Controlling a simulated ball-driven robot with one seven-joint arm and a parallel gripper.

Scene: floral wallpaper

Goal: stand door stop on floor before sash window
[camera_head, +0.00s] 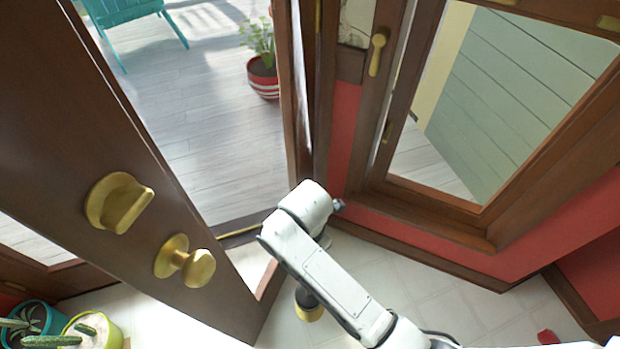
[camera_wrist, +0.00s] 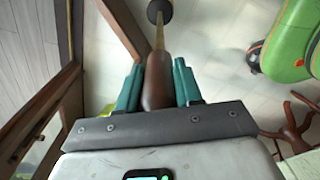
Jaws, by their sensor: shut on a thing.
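In the wrist view, my gripper (camera_wrist: 158,88) is shut on a long brown tapered thing (camera_wrist: 157,80), which seems to be the door stop. A thin brass-coloured rod runs from it to a round black end (camera_wrist: 159,11), with pale floor tiles behind. I cannot tell whether that end touches the floor. In the head view my arm hides most of the gripper and the held thing. The window (camera_head: 510,100) stands at the right, in a brown wooden frame above a red wall. Pale tiled floor (camera_head: 400,280) lies before it.
An open brown door (camera_head: 130,150) with brass knob (camera_head: 185,262) fills the left. A dark thing with a brass-coloured base (camera_head: 309,305) shows beside my arm. Cactus pots (camera_head: 90,332) stand lower left. In the wrist view a green rounded thing (camera_wrist: 290,45) is at right.

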